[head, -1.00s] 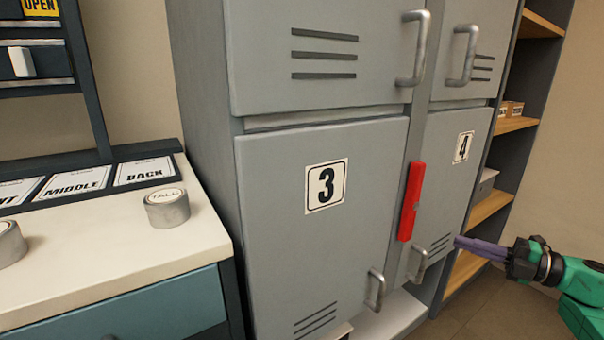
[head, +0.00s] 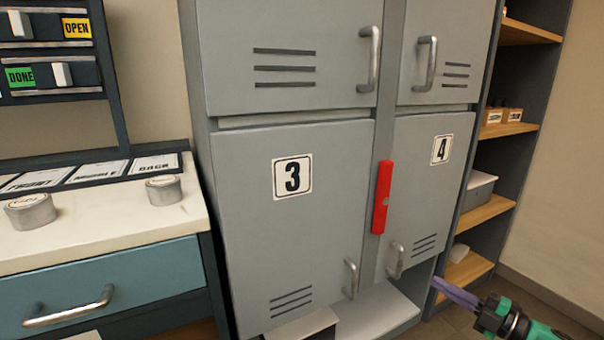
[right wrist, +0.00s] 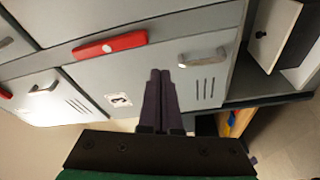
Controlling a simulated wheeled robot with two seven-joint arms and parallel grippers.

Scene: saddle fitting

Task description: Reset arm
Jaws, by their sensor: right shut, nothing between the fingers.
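My right gripper (head: 440,285) is at the lower right in the head view, in front of the gap between the lockers and the shelf. Its dark fingers are together with nothing between them. In the right wrist view the shut fingers (right wrist: 160,78) point toward a grey locker door (right wrist: 150,82), and I cannot tell if they touch it. My left gripper is not in view.
Grey lockers numbered 3 (head: 240,180) and 4 (head: 415,190) have metal handles; a red bar (head: 382,197) is between them. A wooden shelf unit (head: 485,212) is right. A workbench (head: 100,225) with round tins (head: 163,190) is left. Floor shows at right.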

